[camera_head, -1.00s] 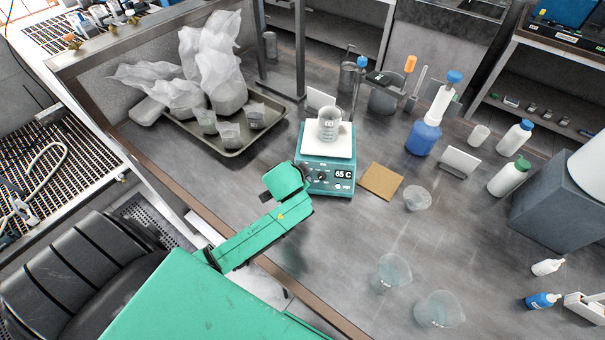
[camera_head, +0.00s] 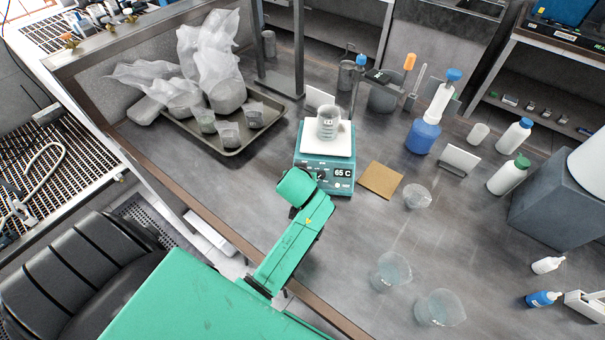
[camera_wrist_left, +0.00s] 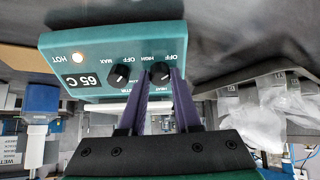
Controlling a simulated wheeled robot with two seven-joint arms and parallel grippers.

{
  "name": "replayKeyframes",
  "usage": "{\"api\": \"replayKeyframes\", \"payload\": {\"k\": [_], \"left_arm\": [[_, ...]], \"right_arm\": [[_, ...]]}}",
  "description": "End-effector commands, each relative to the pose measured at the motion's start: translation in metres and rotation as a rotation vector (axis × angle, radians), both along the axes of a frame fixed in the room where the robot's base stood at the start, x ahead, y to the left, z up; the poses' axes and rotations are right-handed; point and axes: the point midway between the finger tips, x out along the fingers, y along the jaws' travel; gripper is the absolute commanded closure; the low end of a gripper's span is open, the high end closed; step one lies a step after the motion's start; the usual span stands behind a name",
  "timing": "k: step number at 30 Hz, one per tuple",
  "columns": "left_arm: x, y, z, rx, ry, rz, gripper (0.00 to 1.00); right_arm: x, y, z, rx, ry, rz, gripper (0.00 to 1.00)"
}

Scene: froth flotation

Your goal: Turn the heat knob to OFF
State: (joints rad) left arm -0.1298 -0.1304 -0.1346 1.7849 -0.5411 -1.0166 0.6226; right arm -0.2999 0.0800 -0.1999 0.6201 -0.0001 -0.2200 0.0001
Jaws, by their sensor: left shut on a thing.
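The teal hot plate (camera_head: 312,168) stands on the bench with a white top and a display reading 65 C. In the left wrist view its front panel (camera_wrist_left: 92,50) appears upside down, with a lit HOT lamp (camera_wrist_left: 78,58). The heat knob (camera_wrist_left: 160,73), black, sits between OFF and HIGH marks. A second black knob (camera_wrist_left: 121,73), with OFF and MAX marks, is beside it, outside the fingers. My left gripper (camera_wrist_left: 161,74) is shut on the heat knob, one finger on each side. Its fingers are mostly hidden in the head view. My right gripper is in neither view.
A glass beaker (camera_head: 328,124) stands on the hot plate. A metal tray (camera_head: 236,150) with bagged samples lies to the left, and a brown square pad (camera_head: 380,180) to the right. Clear beakers (camera_head: 391,271) stand nearer the front.

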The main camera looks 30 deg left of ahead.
Motion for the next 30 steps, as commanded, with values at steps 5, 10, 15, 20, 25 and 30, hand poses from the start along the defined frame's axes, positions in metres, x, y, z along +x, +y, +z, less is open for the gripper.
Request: {"api": "replayKeyframes", "payload": {"k": [5, 10, 15, 20, 25, 30], "left_arm": [[-0.0020, -0.0011, -0.0040, -0.028, 0.001, 0.042, 1.00], [-0.0020, -0.0014, -0.0042, -0.037, -0.002, 0.055, 1.00], [-0.0021, -0.0014, -0.0042, -0.038, -0.002, 0.055, 1.00], [-0.0022, -0.0013, -0.0044, -0.038, -0.001, 0.055, 0.65], [-0.0014, -0.0010, -0.0030, -0.036, -0.005, 0.055, 0.38], [-0.0007, -0.0007, -0.0017, -0.035, -0.009, 0.055, 0.38]], "right_arm": [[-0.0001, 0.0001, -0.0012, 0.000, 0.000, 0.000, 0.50], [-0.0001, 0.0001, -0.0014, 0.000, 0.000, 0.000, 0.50], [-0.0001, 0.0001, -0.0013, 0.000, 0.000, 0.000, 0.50], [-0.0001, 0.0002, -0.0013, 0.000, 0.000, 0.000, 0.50], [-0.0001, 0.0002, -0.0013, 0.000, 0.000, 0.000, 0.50], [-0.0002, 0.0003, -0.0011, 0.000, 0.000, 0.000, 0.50]]}}
